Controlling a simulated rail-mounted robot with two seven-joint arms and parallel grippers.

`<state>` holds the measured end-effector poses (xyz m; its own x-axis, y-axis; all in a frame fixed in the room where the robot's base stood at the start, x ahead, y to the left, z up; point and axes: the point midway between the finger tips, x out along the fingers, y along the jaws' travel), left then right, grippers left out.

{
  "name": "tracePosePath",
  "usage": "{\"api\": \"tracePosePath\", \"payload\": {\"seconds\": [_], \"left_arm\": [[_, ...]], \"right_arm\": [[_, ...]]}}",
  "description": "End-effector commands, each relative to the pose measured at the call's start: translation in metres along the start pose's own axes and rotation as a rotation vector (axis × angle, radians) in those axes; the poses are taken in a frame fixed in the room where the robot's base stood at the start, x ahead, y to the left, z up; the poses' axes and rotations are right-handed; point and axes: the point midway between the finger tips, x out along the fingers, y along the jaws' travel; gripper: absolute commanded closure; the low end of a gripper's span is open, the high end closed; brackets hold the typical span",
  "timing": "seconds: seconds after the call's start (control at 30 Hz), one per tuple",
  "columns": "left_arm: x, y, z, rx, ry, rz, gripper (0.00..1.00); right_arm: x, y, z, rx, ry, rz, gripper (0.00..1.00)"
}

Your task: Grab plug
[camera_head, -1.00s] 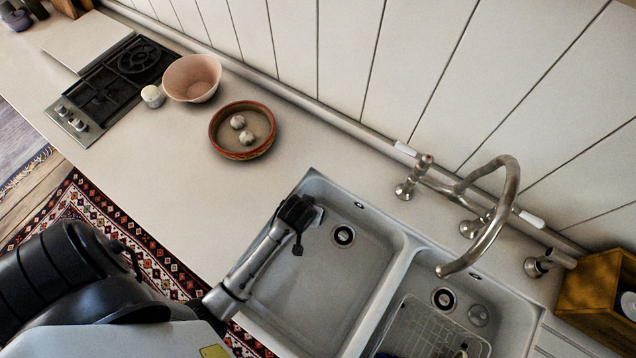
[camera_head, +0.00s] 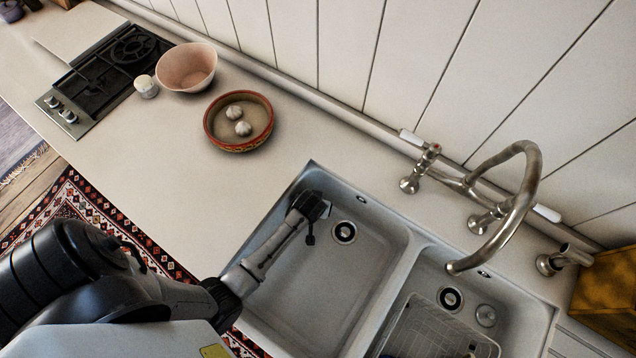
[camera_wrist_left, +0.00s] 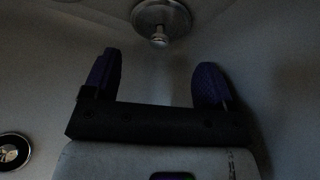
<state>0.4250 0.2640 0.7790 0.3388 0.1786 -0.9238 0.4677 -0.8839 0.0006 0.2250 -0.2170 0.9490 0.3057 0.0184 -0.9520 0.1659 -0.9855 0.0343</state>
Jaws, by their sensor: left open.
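A round metal plug (camera_wrist_left: 160,18) with a small knob shows at the top centre of the left wrist view. My left gripper (camera_wrist_left: 155,85) is open, with its two dark fingers apart and nothing between them. The plug's knob lies beyond the fingertips, roughly in line with the gap. In the head view my left gripper (camera_head: 312,206) is over the left sink basin (camera_head: 325,290), left of its drain (camera_head: 344,232). Its fingers are not clear there, and I cannot make out this plug in that view. My right gripper is not in view.
The right basin holds a wire rack (camera_head: 435,330), a drain (camera_head: 451,299) and a round metal disc (camera_head: 485,316). A divider (camera_head: 385,290) separates the basins. A curved tap (camera_head: 525,190) stands behind.

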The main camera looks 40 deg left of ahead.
Motion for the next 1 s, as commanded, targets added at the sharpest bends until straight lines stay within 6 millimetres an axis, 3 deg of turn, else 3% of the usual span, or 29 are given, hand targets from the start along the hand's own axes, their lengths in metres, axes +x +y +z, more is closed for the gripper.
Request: {"api": "tracePosePath", "payload": {"seconds": [0.4,0.73,1.0], "left_arm": [[0.047,0.001,0.002,0.001,-0.001,-0.001,0.22],[0.050,0.001,0.002,0.000,0.000,0.000,0.22],[0.050,0.001,0.002,0.000,-0.001,-0.001,0.47]], "right_arm": [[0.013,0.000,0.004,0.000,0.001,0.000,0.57],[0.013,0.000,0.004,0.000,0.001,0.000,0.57],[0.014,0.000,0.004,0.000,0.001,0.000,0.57]]}}
